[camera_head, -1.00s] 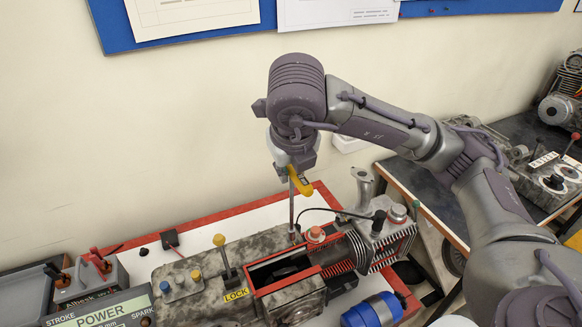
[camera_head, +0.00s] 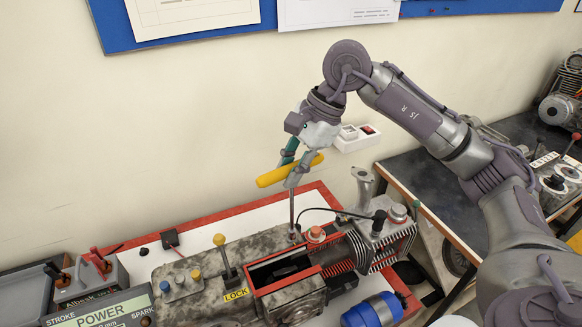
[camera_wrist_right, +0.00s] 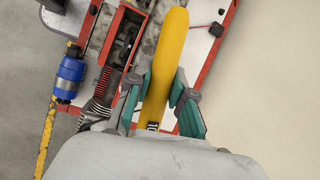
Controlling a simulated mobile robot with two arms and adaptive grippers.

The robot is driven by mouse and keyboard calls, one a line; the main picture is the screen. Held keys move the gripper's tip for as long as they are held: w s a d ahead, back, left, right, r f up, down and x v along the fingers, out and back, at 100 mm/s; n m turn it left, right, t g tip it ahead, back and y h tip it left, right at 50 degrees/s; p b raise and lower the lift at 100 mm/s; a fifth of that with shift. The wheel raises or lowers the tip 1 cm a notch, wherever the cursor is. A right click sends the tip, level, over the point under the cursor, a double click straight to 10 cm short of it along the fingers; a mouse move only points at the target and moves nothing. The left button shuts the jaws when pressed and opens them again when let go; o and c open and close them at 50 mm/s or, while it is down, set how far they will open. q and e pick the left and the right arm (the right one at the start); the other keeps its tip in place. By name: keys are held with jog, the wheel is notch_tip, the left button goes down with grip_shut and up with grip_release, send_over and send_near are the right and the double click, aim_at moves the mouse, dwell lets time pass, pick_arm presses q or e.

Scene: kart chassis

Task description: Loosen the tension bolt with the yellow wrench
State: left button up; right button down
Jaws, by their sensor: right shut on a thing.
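My right gripper (camera_head: 294,165) is shut on the yellow wrench (camera_head: 272,178). The wrench's thick yellow handle also shows in the right wrist view (camera_wrist_right: 167,65), between the two teal fingers (camera_wrist_right: 162,98). In the head view the handle lies nearly level, above the engine model. The tension bolt cannot be told apart for sure. My left gripper is not in view.
The engine model (camera_head: 190,262) has a yellow-knobbed lever (camera_head: 221,250), a LOCK label, an open red-edged slot and a finned cylinder (camera_head: 392,246). A blue canister (camera_head: 374,311) sits at the front right.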

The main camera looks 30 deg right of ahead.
jog(key=shift+n+g, duration=0.3)
jog(key=shift+n, duration=0.6)
jog(key=shift+w+m, duration=0.15)
jog(key=shift+m, duration=0.55)
jog(key=shift+r, duration=0.1)
jog(key=shift+r+p, duration=0.3)
jog(key=shift+r, duration=0.1)
jog(key=shift+r+p, duration=0.6)
jog(key=shift+r, duration=0.65)
